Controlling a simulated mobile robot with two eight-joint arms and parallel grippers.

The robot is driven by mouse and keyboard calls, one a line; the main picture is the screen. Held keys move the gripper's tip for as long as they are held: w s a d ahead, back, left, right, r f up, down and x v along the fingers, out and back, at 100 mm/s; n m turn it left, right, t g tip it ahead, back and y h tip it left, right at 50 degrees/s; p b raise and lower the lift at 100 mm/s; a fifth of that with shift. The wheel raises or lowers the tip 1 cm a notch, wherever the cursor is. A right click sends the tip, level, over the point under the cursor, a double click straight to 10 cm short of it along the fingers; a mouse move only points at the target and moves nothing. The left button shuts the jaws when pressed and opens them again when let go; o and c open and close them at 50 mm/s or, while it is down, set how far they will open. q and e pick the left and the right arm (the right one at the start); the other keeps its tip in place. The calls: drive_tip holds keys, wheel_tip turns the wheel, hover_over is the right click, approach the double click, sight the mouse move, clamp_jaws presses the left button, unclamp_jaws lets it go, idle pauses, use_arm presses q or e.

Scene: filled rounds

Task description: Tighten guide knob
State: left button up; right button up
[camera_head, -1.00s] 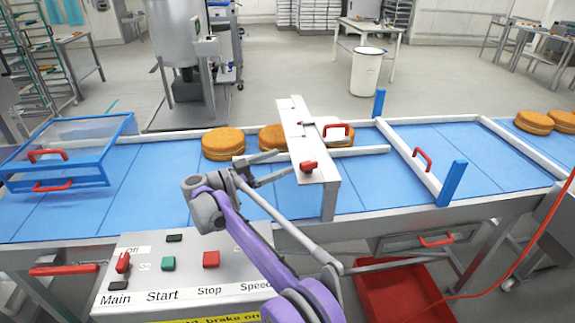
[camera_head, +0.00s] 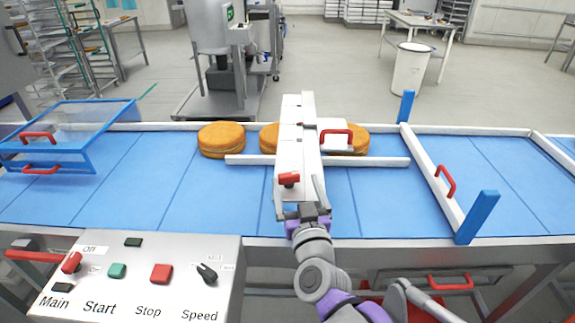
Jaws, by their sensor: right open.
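A red knob (camera_head: 289,180) sits on the near end of a white bridge plate (camera_head: 297,135) that spans the conveyor. It looks like the guide knob. A white guide rail (camera_head: 245,160) runs under the plate along the belt. My right gripper (camera_head: 298,190) is open at the near end of the plate, with one finger on each side of it. The knob lies between or just beyond the fingertips; I cannot tell whether they touch it. My left gripper is not in view.
Round filled cakes (camera_head: 221,140) stand on the blue belt (camera_head: 120,190) behind the rail. A control panel (camera_head: 130,270) is at the near left. A clear blue-framed guard (camera_head: 75,130) is on the left, and a white crossbar (camera_head: 430,175) with blue posts on the right.

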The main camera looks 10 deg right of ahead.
sight(286, 170)
drive_tip(key=shift+s+f+n+g+y, duration=0.3)
drive_tip(key=shift+s+f+n+y, duration=0.1)
drive_tip(key=shift+s+f, duration=0.6)
drive_tip(key=shift+w+f, duration=0.15)
drive_tip(key=shift+w, duration=0.1)
drive_tip(key=shift+w+a, duration=0.1)
drive_tip(key=shift+w, duration=0.25)
drive_tip(key=w, duration=0.9)
drive_tip(key=shift+w, duration=0.4)
